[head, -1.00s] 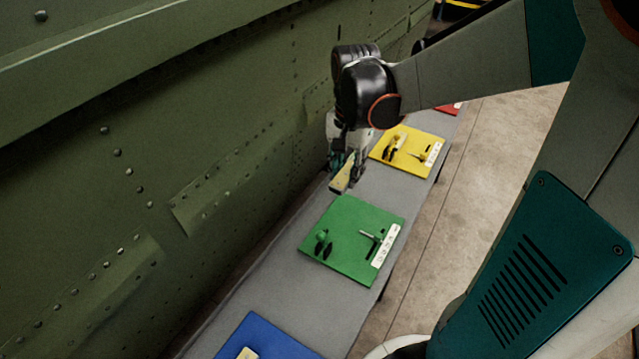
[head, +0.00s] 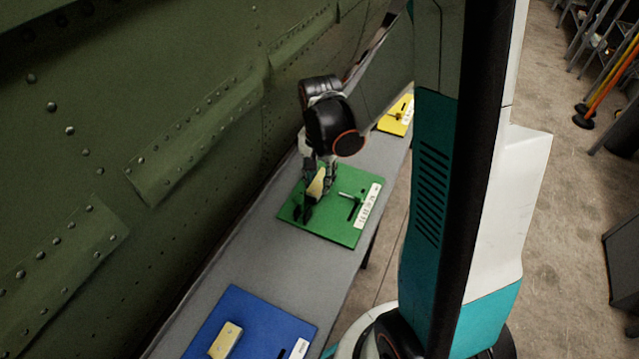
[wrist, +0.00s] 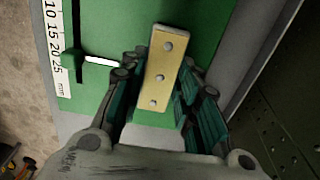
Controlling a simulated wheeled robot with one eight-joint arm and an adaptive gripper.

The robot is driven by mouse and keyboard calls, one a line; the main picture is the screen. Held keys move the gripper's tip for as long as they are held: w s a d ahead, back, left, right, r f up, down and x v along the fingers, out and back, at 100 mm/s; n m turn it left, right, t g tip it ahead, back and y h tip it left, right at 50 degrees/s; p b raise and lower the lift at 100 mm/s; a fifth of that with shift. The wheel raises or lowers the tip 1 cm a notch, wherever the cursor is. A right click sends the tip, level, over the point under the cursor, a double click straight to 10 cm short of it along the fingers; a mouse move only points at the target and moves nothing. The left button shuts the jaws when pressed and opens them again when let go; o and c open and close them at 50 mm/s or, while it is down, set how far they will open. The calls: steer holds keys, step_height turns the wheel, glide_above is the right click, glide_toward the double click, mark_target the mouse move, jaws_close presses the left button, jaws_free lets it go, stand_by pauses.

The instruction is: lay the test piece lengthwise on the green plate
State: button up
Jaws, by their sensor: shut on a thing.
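The test piece is a yellowish rectangular bar (wrist: 160,72) with a few rivet heads along it. My gripper (wrist: 156,95) is shut on it, with a finger on each side. In the head view the bar (head: 317,184) and my gripper (head: 318,172) are over the left part of the green plate (head: 335,228). The wrist view shows the green plate (wrist: 108,25) behind the bar. I cannot tell whether the bar touches the plate.
A blue plate (head: 262,316) with a similar bar (head: 226,340) lies nearer on the grey bench (head: 283,268). A yellow plate (head: 396,116) lies farther back. The riveted green fuselage wall (head: 110,130) rises close along the bench's left side.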

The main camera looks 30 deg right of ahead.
mark_target(320, 181)
steer(key=shift+f, duration=0.85)
steer(key=shift+r, duration=0.1)
steer(key=o, duration=0.6)
steer(key=shift+f+b, duration=0.2)
steer(key=shift+b, duration=0.1)
steer(key=o, duration=0.5)
step_height(320, 181, up, 12)
steer(key=p, duration=0.4)
steer(key=shift+r+p, duration=0.2)
steer(key=shift+p, duration=0.1)
